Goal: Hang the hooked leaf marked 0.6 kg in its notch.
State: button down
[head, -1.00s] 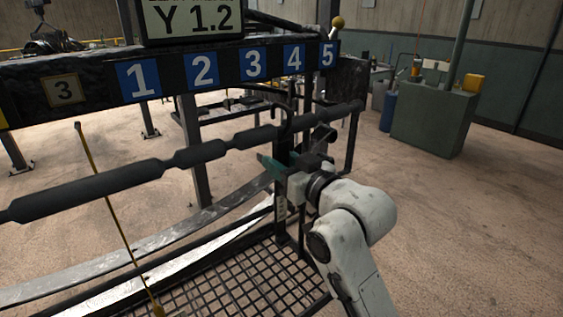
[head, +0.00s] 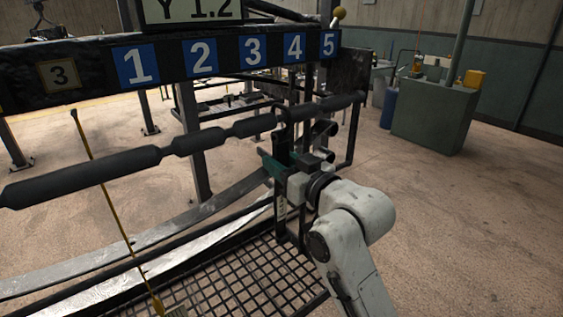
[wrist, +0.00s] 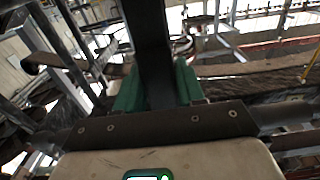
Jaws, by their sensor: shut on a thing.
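My gripper (head: 275,166) has green fingers shut on a dark upright leaf (head: 283,225). The leaf carries a small pale label, too small to read. In the wrist view the leaf (wrist: 150,45) stands between the green fingers. Its curved hook (head: 284,112) is at the dark notched bar (head: 115,168), below the blue plate 4 (head: 294,47). I cannot tell whether the hook bears on the bar or only overlaps it. The bar has thick parts with narrower necks between them.
Blue plates 1 (head: 137,66) to 5 line the beam above the bar. A mesh shelf (head: 235,285) and long pale leaves (head: 165,262) lie below. A thin yellow rod (head: 104,190) leans at left. Open floor and a green cabinet (head: 436,108) are at right.

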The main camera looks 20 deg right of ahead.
jog(key=c, duration=0.9)
grip_release()
jog(key=shift+r, duration=0.1)
jog(key=o, duration=0.3)
jog(key=shift+f, duration=0.2)
jog(key=v, duration=1.6)
jog(key=shift+r+b, duration=0.3)
jog(key=shift+b, duration=0.15)
jog(key=p+v, duration=0.1)
jog(key=p, duration=0.3)
jog(key=shift+s+d, duration=0.15)
jog(key=shift+s, duration=0.2)
